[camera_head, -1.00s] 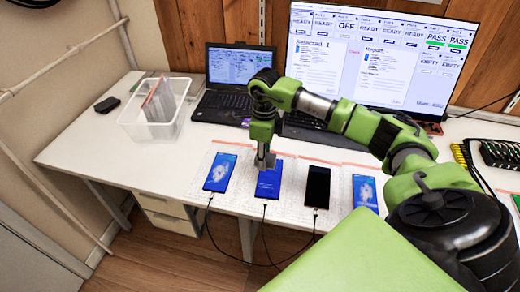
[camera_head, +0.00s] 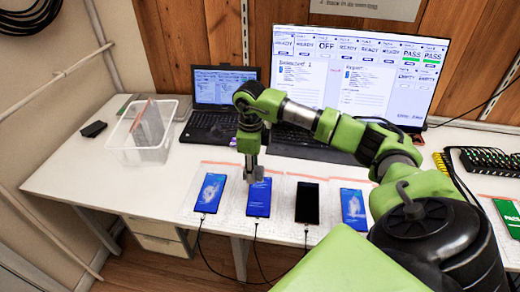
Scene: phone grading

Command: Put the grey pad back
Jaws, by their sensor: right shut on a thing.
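My right gripper (camera_head: 250,165) points down above the second phone from the left (camera_head: 259,199). It is shut on a small grey piece (camera_head: 258,174), which looks like the grey pad. The piece is in front of the upper end of that phone's blue screen and hides part of it. I cannot tell whether it touches the phone. My left gripper is not in view.
Other cabled phones lie in the row: one at left (camera_head: 210,193), a dark one (camera_head: 307,203) and one at right (camera_head: 354,209). A clear bin (camera_head: 120,155) stands at left. A laptop (camera_head: 222,90) and a large monitor (camera_head: 360,75) stand behind.

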